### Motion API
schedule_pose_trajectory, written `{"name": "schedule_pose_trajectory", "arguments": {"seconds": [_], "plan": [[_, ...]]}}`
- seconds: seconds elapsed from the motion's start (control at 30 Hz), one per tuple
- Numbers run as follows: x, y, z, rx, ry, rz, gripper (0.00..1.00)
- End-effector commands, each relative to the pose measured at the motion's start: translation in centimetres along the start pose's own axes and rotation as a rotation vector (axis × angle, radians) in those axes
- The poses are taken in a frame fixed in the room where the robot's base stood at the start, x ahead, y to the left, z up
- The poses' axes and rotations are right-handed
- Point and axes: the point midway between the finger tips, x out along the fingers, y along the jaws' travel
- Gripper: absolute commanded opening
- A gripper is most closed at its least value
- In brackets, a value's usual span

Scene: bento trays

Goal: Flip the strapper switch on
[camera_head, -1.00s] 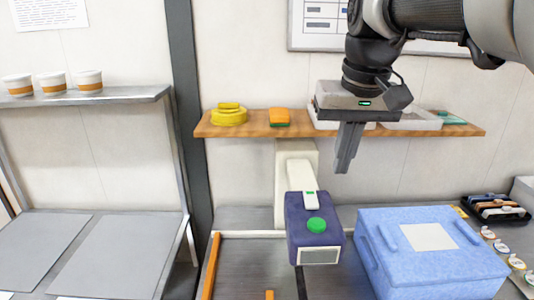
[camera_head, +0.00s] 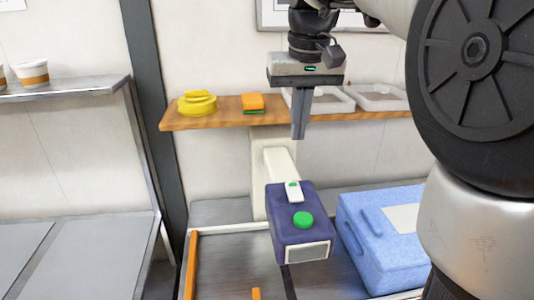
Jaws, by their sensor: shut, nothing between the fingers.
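The strapper (camera_head: 290,233) is a dark blue box-shaped head on a cream arm (camera_head: 278,160), standing over a grey metal bed. On its top are a round green button (camera_head: 302,219) and a small white switch (camera_head: 294,191) with a green mark. My gripper (camera_head: 298,136) points down, its fingers shut with nothing between them. In the picture its fingertips are above the white switch, apart from it, in front of the wooden shelf. The distance in depth between fingertips and switch is hard to tell.
A blue lidded box (camera_head: 375,245) stands right of the strapper. A wooden shelf (camera_head: 228,116) behind holds yellow stacked items (camera_head: 197,103), an orange sponge-like block (camera_head: 252,102) and white trays (camera_head: 382,98). An orange rail (camera_head: 190,265) lies left. My arm hides the right side.

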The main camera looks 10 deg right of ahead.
Motion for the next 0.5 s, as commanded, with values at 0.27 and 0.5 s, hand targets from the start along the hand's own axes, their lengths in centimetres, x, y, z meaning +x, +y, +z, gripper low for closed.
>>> {"name": "schedule_pose_trajectory", "arguments": {"seconds": [0.27, 0.5], "plan": [[5.9, -0.1, 0.2, -0.001, -0.007, 0.000, 0.00], [10.4, -0.1, 0.1, -0.001, -0.005, 0.000, 0.00]]}}
